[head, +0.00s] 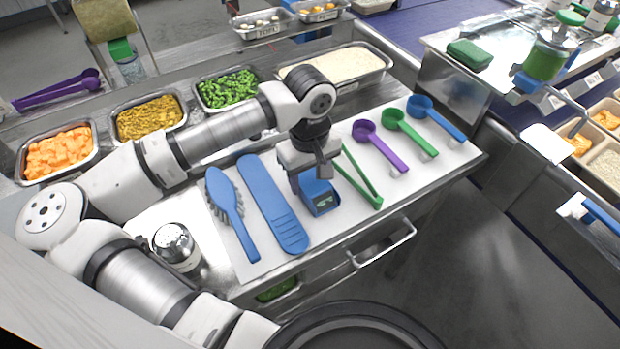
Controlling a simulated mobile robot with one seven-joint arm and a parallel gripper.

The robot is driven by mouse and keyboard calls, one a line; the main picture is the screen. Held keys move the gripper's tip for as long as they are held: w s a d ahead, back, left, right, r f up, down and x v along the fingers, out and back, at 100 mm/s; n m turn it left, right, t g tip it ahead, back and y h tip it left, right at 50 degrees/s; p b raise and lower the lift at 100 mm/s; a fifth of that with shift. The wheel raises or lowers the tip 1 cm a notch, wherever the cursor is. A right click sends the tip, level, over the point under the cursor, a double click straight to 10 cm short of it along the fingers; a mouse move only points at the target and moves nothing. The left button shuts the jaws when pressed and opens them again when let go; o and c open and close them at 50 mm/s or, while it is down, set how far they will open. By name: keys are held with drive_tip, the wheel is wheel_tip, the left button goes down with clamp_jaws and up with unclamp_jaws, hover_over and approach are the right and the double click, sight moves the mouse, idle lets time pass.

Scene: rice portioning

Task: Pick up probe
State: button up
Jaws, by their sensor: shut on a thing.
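The probe (319,197) is a blue boxy device with a small dark and green face at its lower end. It is directly under my gripper (308,172), over the white board (225,262) on the steel counter. My gripper points down and is shut on the probe's upper part. The jaws hide the top of the probe. I cannot tell whether the probe touches the board or is just above it.
Green tongs (362,180) lie close right of the probe; a blue spatula (272,205) and brush (232,212) lie left. Purple (380,145), green (410,130) and blue scoops (436,118) lie further right. A steel shaker (175,245) stands at the left. Food pans line the back.

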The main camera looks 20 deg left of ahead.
sight(310, 177)
wheel_tip(310, 177, up, 25)
drive_tip(key=p, duration=0.1)
drive_tip(key=shift+r, duration=0.2)
idle(0.4)
